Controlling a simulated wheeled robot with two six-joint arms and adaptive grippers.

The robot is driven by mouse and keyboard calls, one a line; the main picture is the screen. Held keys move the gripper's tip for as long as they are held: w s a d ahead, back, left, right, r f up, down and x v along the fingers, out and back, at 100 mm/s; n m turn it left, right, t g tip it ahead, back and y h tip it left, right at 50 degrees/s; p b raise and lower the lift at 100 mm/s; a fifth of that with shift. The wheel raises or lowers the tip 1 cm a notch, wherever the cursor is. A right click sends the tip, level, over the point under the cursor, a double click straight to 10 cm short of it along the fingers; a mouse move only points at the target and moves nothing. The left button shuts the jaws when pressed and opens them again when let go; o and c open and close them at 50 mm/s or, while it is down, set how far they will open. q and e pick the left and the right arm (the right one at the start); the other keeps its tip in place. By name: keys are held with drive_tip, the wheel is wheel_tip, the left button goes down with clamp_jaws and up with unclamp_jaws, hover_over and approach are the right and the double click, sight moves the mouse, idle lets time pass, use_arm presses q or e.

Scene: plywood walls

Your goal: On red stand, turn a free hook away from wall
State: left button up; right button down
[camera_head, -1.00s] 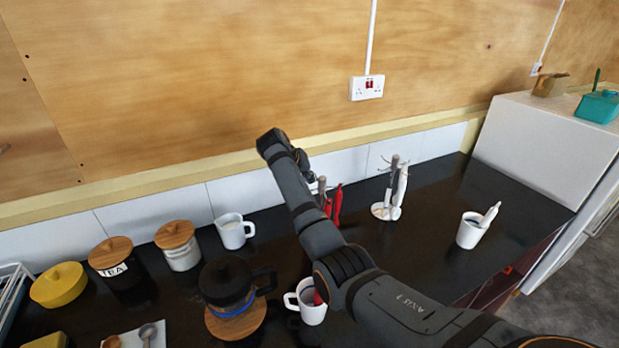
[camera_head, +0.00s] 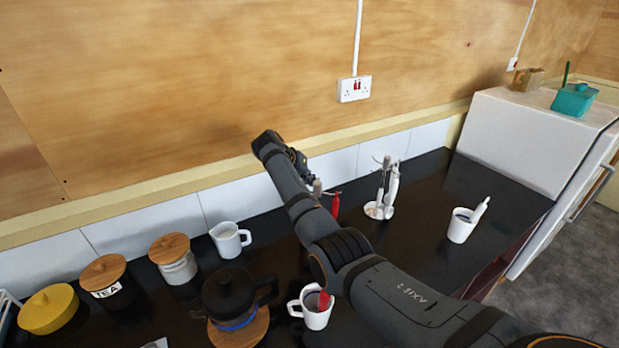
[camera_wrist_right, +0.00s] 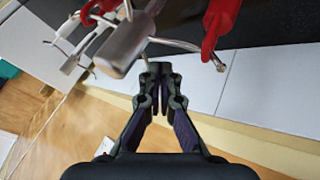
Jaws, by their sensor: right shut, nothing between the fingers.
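The red stand shows in the head view as a grey top (camera_head: 317,187) beside a red utensil (camera_head: 336,204); my right arm hides most of it. In the right wrist view its grey post top (camera_wrist_right: 122,46) is close, with a metal hook (camera_wrist_right: 185,46) reaching right. One red utensil (camera_wrist_right: 218,22) is at that hook and another (camera_wrist_right: 102,8) is at the upper left. My right gripper (camera_wrist_right: 158,72) is shut and empty, its tips just beside the post top and below the hook; I cannot tell if they touch. My left gripper is out of view.
A white stand (camera_head: 373,210) with pale utensils is to the right. A mug with a red spoon (camera_head: 317,318), a white jug (camera_head: 229,240), a dark pot (camera_head: 229,292) and lidded jars are around. A white cup (camera_head: 461,228) stands at right. The wall (camera_head: 200,90) is close behind.

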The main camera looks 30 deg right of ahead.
drive_tip(key=shift+s+d+p, duration=0.2)
drive_tip(key=shift+d+p, duration=0.05)
drive_tip(key=shift+d, duration=0.35)
drive_tip(key=shift+s+d+p, duration=0.15)
drive_tip(key=shift+d+p, duration=0.05)
drive_tip(key=shift+d, duration=0.35)
drive_tip(key=shift+d+m+g, duration=0.15)
drive_tip(key=shift+m+g, duration=0.25)
drive_tip(key=shift+m, duration=0.2)
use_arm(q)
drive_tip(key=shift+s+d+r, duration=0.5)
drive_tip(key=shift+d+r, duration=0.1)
use_arm(e)
drive_tip(key=shift+s+d, duration=0.65)
drive_tip(key=shift+s, duration=0.05)
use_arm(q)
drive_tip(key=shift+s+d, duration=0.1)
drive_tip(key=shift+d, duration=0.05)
use_arm(e)
drive_tip(key=shift+s+d, duration=0.1)
